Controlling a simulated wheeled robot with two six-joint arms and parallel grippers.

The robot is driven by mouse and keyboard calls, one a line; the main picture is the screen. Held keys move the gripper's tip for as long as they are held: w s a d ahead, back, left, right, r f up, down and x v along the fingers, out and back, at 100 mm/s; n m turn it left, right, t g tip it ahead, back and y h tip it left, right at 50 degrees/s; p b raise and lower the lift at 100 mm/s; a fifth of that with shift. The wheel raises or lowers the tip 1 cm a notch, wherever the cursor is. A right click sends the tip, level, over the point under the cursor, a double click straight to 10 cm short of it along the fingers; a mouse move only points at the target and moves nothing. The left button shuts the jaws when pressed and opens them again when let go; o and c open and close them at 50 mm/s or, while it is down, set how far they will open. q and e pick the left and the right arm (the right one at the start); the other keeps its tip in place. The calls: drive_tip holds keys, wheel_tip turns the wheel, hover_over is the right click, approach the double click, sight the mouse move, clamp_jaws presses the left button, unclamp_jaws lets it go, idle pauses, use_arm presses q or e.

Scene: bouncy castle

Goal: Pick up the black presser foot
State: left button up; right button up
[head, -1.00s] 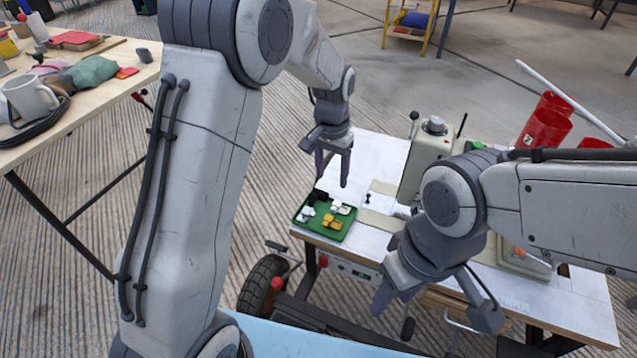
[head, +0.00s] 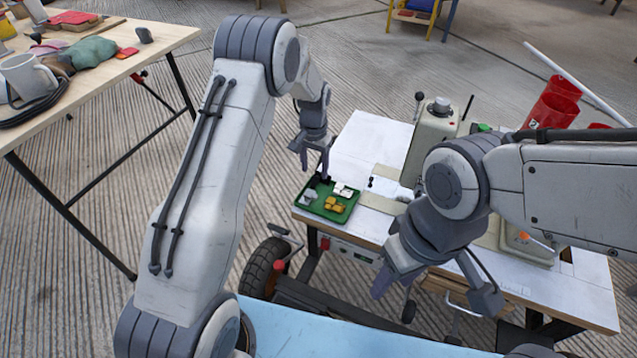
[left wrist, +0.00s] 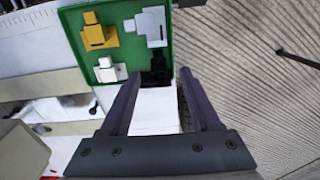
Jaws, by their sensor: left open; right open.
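The black presser foot (left wrist: 157,71) lies at the corner of the green tray (left wrist: 192,50) in the left wrist view, partly dark and hard to make out. My left gripper (left wrist: 160,78) is open, with one finger on each side of the foot in that picture. I cannot tell whether the fingers touch it. In the head view my left gripper (head: 314,170) points down at the far corner of the tray (head: 326,214), and its fingers partly hide the foot. My right gripper (head: 436,292) is open and empty in front of the table.
White (left wrist: 110,69), grey-white (left wrist: 150,25) and yellow (left wrist: 98,37) presser feet share the tray. A sewing machine (head: 429,140) stands right of the tray on the white-topped table (head: 365,140). A wooden table (head: 100,75) is at the left.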

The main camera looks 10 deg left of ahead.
sight(316, 178)
use_arm(q)
wheel_tip(316, 178, down, 3)
drive_tip(key=shift+d+f+b, duration=0.1)
drive_tip(key=shift+d+b, duration=0.05)
drive_tip(key=shift+b, duration=0.25)
clamp_jaws()
